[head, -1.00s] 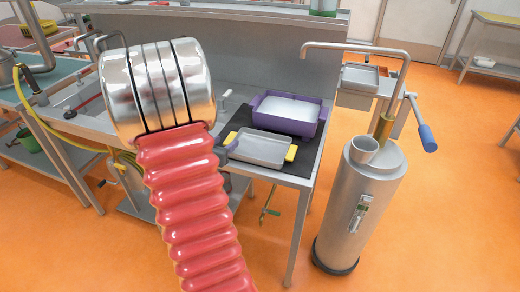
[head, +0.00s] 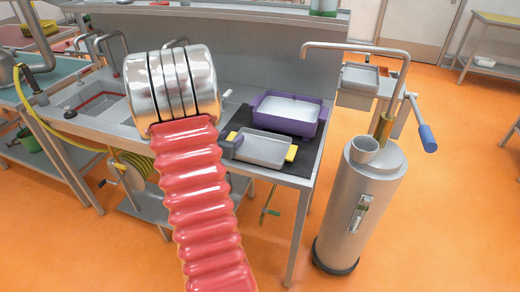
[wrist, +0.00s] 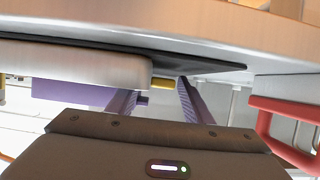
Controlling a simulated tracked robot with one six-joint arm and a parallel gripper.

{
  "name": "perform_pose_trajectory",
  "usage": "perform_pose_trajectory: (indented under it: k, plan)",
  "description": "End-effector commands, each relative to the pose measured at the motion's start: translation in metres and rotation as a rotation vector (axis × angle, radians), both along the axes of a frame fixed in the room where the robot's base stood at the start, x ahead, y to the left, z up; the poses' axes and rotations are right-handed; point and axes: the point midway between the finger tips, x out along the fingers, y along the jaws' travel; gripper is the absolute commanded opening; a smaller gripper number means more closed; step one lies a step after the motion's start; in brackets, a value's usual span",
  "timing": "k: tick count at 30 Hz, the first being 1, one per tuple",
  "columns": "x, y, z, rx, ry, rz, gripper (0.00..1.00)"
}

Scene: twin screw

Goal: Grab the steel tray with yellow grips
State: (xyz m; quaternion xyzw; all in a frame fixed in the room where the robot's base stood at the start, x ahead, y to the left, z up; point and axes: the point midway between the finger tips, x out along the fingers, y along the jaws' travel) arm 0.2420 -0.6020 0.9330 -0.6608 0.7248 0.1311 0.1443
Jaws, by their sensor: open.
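The steel tray (head: 264,151) with yellow grips lies on a black mat at the table's front right corner in the head view. Its right yellow grip (head: 291,153) is clear. A yellow grip (wrist: 164,83) shows between the fingertips, beside the tray's grey body (wrist: 85,65). I cannot tell whether either finger touches it.
A purple bin (head: 270,123) with a white inside stands just behind the tray on the black mat (head: 306,164). A steel cylinder (head: 360,205) stands on the floor to the right of the table. Sinks (head: 105,92) lie to the left.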

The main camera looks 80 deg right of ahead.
Motion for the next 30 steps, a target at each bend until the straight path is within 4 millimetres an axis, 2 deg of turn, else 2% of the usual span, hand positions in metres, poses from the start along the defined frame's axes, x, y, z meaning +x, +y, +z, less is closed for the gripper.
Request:
perform_pose_trajectory:
  k: [14, 30]
  plan:
    - [-0.0006, 0.0001, -0.0001, 0.000, 0.000, -0.001, 0.46]
    - [-0.0008, 0.0000, -0.0001, 0.000, 0.000, -0.001, 0.10]
